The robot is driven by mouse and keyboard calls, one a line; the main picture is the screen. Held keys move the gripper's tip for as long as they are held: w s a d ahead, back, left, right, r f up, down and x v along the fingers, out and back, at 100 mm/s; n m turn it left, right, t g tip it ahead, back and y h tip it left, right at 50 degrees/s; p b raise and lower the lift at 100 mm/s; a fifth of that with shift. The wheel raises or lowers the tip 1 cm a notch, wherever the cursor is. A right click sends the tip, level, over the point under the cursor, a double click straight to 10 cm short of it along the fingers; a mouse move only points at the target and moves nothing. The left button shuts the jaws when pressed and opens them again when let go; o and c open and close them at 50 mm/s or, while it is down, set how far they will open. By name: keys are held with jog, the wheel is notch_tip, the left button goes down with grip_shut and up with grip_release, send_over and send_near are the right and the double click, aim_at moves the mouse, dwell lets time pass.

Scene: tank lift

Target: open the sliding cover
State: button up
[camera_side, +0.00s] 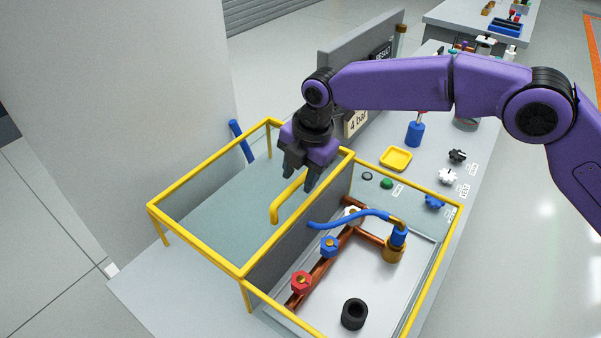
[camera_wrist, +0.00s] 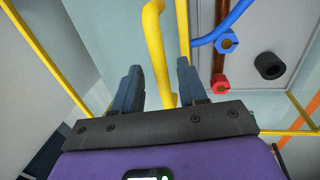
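The sliding cover is a pale see-through panel (camera_side: 215,220) in a yellow frame, on the left half of the bench in the side view. A bent yellow bar handle (camera_side: 275,208) stands out from it. My gripper (camera_side: 300,178) points down at the far end of this handle, which its fingers partly hide. In the wrist view, my gripper's fingers (camera_wrist: 160,78) are spread, and the yellow handle (camera_wrist: 154,40) runs between them with gaps showing on both sides. I cannot tell how deep the handle sits between the fingers.
Right of the cover is a yellow-edged bay with copper pipes, a red valve (camera_side: 301,282), a blue valve (camera_side: 329,246), a blue hose (camera_side: 350,217) and a black ring (camera_side: 355,313). A yellow tray (camera_side: 396,158) and knobs lie behind. A grey upright panel stands behind my gripper.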

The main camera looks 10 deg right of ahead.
notch_tip(320, 180, up, 17)
jog(key=s+d, duration=0.2)
jog(key=shift+s+d, duration=0.2)
jog(key=shift+s, duration=0.05)
dwell(0.3)
dwell(0.4)
jog(key=s+d+f+m, duration=0.3)
jog(key=s+d+m, duration=0.1)
jog(key=s+d, duration=0.6)
jog(key=s+d+f+m+g, duration=0.1)
jog(key=s+d+f+m, duration=0.3)
jog(key=s+d, duration=0.6)
jog(key=s+d+f+m+h, duration=0.1)
jog(key=s+d+f+m, duration=0.3)
jog(key=s+d, duration=0.7)
jog(key=d+m, duration=0.2)
jog(key=d, duration=0.4)
jog(key=shift+d, duration=0.35)
